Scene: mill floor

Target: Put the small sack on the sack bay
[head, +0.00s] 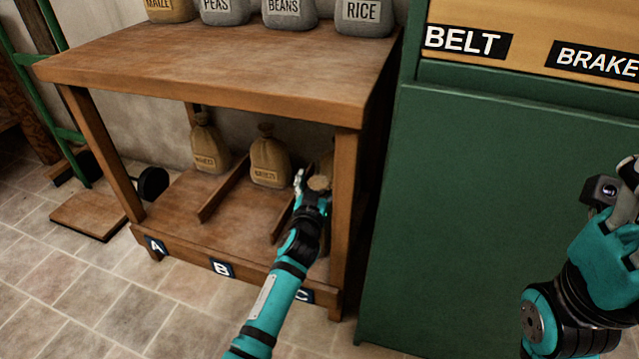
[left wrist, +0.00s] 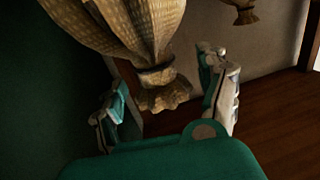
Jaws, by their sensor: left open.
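My left gripper (head: 314,186) is open at the lower shelf, in the bay marked C. In the left wrist view a tan sack (left wrist: 130,35) shows upside down, its tied neck between the open fingers of my left gripper (left wrist: 167,103). In the head view my gripper mostly hides this sack (head: 327,163). Two more tan sacks stand upright on the lower shelf, one at the left (head: 209,147) and one in the middle (head: 269,164). My right gripper (head: 612,200) is at the right edge, partly cut off; its opening cannot be told.
Low wooden dividers (head: 224,188) split the lower shelf (head: 182,205) into bays marked A, B and C. The table top (head: 230,65) overhangs it and carries several labelled sacks. A green cabinet (head: 480,220) stands close on the right. The floor in front is clear.

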